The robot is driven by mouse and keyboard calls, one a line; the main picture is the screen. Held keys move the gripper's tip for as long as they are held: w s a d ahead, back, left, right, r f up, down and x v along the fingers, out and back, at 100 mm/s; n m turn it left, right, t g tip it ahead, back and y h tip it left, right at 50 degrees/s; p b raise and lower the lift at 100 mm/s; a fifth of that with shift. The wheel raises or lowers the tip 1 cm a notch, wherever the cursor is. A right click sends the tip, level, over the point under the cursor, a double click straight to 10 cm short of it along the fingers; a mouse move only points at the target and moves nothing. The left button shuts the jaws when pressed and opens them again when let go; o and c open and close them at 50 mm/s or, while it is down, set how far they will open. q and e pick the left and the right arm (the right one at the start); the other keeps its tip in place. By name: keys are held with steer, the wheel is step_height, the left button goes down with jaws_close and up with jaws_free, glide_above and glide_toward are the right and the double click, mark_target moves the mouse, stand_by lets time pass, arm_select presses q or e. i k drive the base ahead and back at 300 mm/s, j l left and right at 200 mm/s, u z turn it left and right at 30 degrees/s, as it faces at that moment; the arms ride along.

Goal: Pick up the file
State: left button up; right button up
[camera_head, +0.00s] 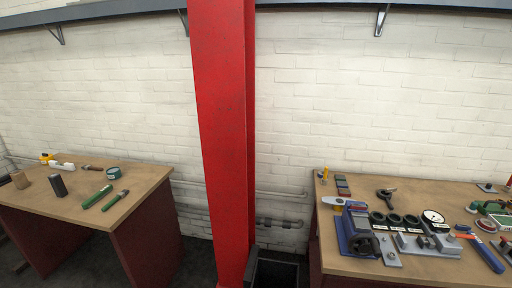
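I cannot tell for certain which thing is the file. On the left table, two long green tools lie side by side near the front right: a plain green one (97,196) and a green one with a darker end (115,201). A brown-handled tool (93,167) lies behind them. On the right table, a long blue-handled tool (488,256) lies near the right edge of the view. Neither of my grippers shows in this view.
A red column (224,140) stands between the left table (150,178) and the right table (350,266). The left table also holds a dark cylinder (58,186), a brown block (20,179) and a teal roll (113,173). A blue vise (355,232) and several dark rings (394,219) crowd the right table.

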mark_target(487, 256)
steer(key=z, duration=1.9)
